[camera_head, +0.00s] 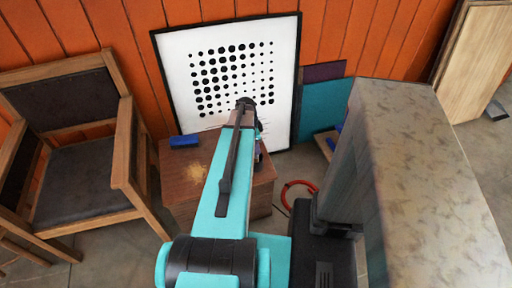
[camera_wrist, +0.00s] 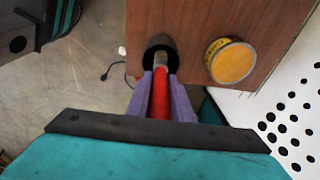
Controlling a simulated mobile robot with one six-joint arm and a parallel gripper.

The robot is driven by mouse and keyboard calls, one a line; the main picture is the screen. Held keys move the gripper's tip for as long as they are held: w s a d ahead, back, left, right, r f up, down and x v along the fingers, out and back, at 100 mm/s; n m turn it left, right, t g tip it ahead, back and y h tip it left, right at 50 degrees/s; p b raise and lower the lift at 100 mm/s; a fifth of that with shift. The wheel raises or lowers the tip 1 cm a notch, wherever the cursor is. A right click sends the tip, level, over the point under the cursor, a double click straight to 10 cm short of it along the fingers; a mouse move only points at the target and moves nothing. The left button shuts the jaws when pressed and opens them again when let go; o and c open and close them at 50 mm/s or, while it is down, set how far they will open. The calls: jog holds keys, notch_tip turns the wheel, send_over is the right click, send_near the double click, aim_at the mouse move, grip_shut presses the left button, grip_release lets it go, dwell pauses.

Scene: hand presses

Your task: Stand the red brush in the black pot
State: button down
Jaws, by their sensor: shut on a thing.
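In the wrist view my gripper (camera_wrist: 160,84) has its two purple fingers closed on the red brush (camera_wrist: 160,95). The brush's red handle runs between the fingers, and its grey metal part (camera_wrist: 161,60) points away from me. That far end lines up with the mouth of the black pot (camera_wrist: 161,40), which stands near the edge of the brown wooden top. I cannot tell how deep the brush end is in the pot. In the head view my arm hides the brush and the pot.
A yellow-topped tin (camera_wrist: 231,62) stands just right of the pot. In the head view a blue block (camera_head: 184,141) lies on the wooden stand (camera_head: 176,187). A dotted white panel (camera_head: 275,125) leans behind; a chair (camera_head: 75,180) is left and a large stone-like block (camera_head: 420,180) right.

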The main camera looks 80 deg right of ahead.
jog(key=c, duration=1.5)
grip_release()
jog(key=shift+r, duration=0.1)
jog(key=shift+w+a+r+b, duration=0.2)
jog(key=shift+w+r, duration=0.15)
jog(key=shift+r, duration=1.9)
jog(key=shift+w+a+r+b, duration=0.15)
jog(key=shift+w+r, duration=0.15)
jog(key=shift+r, duration=1.95)
jog(key=shift+w+a+r+b, duration=0.1)
jog(key=shift+w+a+r, duration=0.2)
jog(key=shift+r, duration=1.95)
jog(key=shift+w+d, duration=0.1)
